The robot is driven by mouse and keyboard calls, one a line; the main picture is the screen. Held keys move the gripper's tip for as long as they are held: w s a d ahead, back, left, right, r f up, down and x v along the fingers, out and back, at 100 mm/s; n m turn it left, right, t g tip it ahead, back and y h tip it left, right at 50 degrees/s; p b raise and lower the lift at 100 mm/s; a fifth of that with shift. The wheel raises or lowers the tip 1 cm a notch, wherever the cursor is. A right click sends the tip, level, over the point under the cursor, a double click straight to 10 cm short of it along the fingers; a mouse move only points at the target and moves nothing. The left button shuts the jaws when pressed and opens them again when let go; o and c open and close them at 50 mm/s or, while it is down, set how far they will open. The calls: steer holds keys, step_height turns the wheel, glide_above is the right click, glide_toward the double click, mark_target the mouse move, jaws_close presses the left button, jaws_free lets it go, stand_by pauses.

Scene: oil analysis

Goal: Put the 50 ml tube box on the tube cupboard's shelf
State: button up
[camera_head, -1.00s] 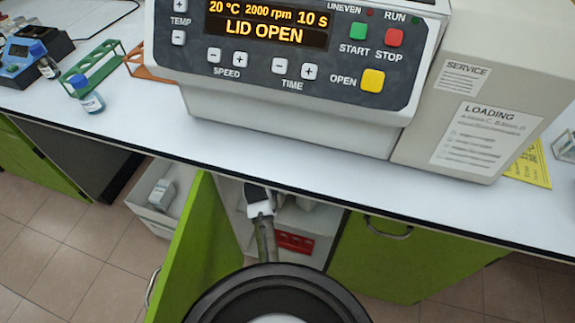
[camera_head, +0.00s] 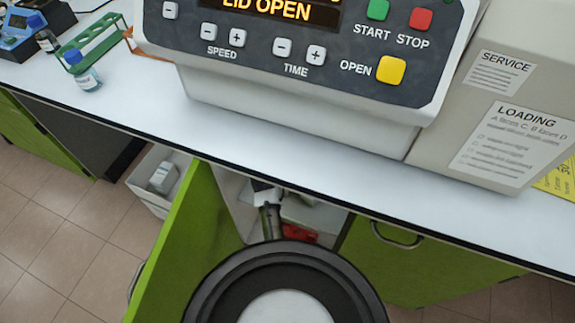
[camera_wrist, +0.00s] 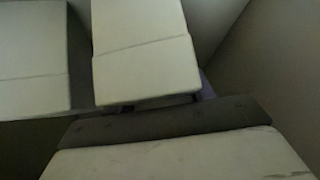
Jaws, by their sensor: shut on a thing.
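In the head view my gripper (camera_head: 266,192) reaches under the bench into the open cupboard (camera_head: 243,215); its fingertips and load are hidden by the bench edge. In the wrist view a pale box (camera_wrist: 140,50) with a seam across it stands just beyond the dark bar of my gripper (camera_wrist: 160,112). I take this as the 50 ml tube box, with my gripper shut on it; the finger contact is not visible. A similar pale box (camera_wrist: 32,58) is beside it on the left, a narrow gap apart. I cannot tell whether the held box touches the shelf.
The green cupboard door (camera_head: 175,250) stands open left of my arm. A red item (camera_head: 300,232) lies low in the cupboard. A dark wall (camera_wrist: 275,80) is close on the right in the wrist view. The bench (camera_head: 270,140) with the centrifuge (camera_head: 300,60) overhangs the opening.

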steer(key=o, duration=1.2)
steer(key=shift+f, duration=0.1)
steer(key=shift+v, duration=3.85)
steer(key=shift+w, duration=0.15)
